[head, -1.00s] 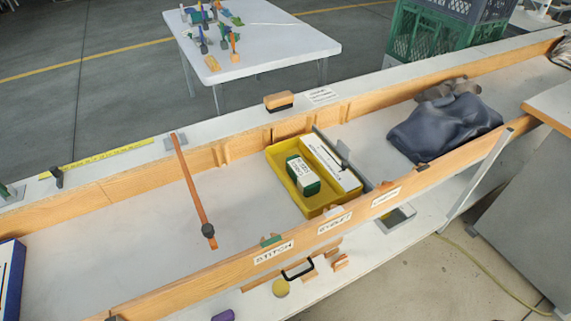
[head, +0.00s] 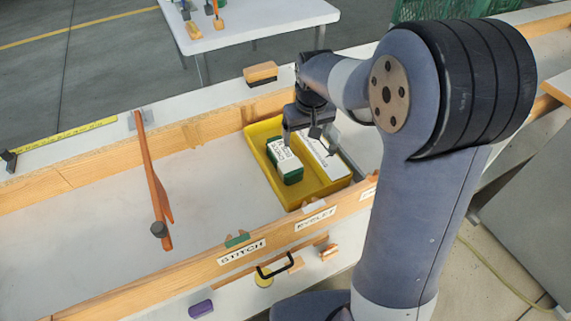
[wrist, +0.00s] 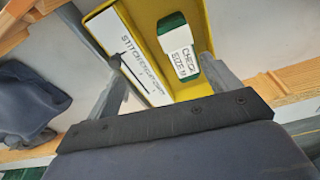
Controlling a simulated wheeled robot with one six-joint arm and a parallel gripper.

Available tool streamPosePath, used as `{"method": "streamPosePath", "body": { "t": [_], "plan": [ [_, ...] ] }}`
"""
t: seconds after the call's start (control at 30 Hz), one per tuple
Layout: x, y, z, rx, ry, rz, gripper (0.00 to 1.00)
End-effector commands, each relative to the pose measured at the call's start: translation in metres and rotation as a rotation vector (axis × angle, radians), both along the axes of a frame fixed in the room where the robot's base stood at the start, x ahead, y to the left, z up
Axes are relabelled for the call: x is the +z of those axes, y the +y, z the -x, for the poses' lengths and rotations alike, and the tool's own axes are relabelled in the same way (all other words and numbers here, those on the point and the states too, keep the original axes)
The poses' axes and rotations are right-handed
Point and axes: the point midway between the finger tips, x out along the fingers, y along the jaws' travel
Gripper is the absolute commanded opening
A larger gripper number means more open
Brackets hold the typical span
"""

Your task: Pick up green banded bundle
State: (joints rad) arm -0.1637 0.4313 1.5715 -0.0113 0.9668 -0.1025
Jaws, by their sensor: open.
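The green banded bundle (head: 286,163) is a green block with a printed white band. It lies in the left part of a yellow tray (head: 312,203). In the wrist view the bundle (wrist: 178,45) shows its "CHECK SIZE" lettering, beyond the fingers and nearer the right one. My gripper (head: 308,138) is over the tray, with its jaws apart and nothing between them. In the wrist view my gripper (wrist: 158,68) frames part of the tray floor. The height gap to the bundle is hard to judge.
A white printed box (wrist: 122,52) lies beside the bundle in the tray. An orange bar (head: 154,185) crosses the channel to the left. A wooden-backed brush (head: 260,73) rests on the back ledge.

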Motion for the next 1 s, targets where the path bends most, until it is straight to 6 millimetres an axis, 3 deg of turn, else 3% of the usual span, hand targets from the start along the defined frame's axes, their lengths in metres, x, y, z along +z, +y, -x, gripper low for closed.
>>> {"method": "streamPosePath", "body": {
  "t": [0.03,0.1,0.3,0.7,1.0],
  "plan": [
    [-0.019,0.009,-0.014,0.027,0.015,0.000,0.84],
    [-0.034,0.018,-0.029,0.059,0.030,-0.003,0.84],
    [-0.061,0.036,-0.054,0.116,0.052,-0.009,0.84],
    [-0.114,0.041,-0.064,0.128,0.058,-0.010,0.84],
    [-0.143,0.044,-0.067,0.127,0.059,-0.010,0.84]
  ]
}}
